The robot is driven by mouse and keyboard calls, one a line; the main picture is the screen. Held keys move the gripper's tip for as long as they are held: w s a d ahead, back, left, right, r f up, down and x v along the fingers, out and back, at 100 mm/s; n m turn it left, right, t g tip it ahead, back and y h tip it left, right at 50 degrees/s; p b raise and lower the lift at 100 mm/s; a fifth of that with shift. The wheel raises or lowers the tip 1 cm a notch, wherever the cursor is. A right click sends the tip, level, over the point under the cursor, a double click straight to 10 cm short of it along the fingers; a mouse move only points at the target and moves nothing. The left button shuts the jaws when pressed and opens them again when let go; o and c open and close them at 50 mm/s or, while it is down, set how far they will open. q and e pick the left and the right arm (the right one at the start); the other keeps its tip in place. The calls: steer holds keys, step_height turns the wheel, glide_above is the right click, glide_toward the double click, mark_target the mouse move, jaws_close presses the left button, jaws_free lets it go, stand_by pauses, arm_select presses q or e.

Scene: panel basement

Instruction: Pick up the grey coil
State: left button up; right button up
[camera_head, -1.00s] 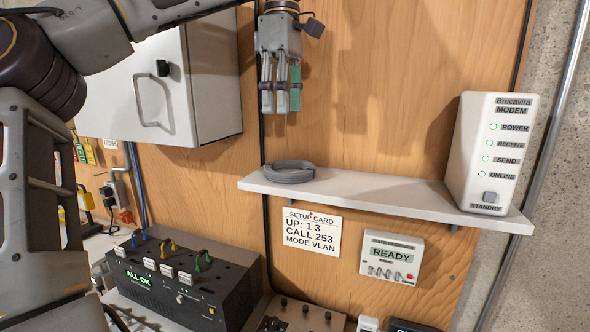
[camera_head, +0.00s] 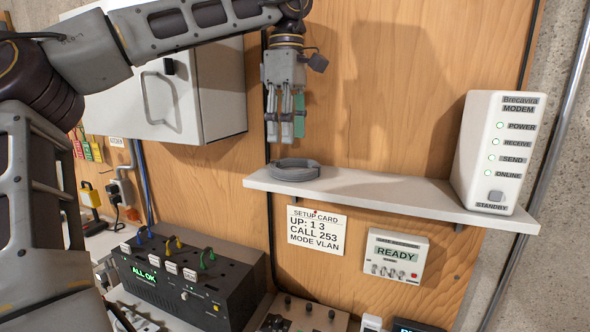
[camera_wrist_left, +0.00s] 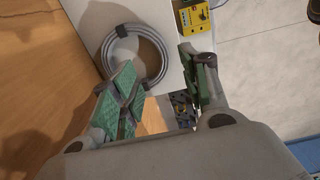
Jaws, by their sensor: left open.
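The grey coil (camera_head: 295,170) lies flat on the left end of the white wall shelf (camera_head: 400,194). In the left wrist view the coil (camera_wrist_left: 161,60) shows as a ring of cable with a dark band at its upper left. My left gripper (camera_head: 286,134) points down just above the coil, with a small gap between its fingertips and the coil. In the left wrist view its green-padded fingers (camera_wrist_left: 160,92) stand apart with nothing between them, and the coil lies beyond them. My right gripper is in neither view.
A white modem (camera_head: 496,152) stands at the shelf's right end; the shelf between it and the coil is clear. A white cabinet (camera_head: 222,95) hangs left of the gripper. A black box reading ALL OK (camera_head: 190,278) sits below. The wooden panel (camera_head: 400,90) is close behind.

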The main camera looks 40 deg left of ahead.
arm_select(q)
steer(key=shift+f, duration=1.4)
steer(key=shift+f, duration=0.15)
steer(key=shift+s+f+p, duration=0.15)
steer(key=shift+f+p, duration=0.5)
steer(key=shift+f, duration=1.75)
jaws_close()
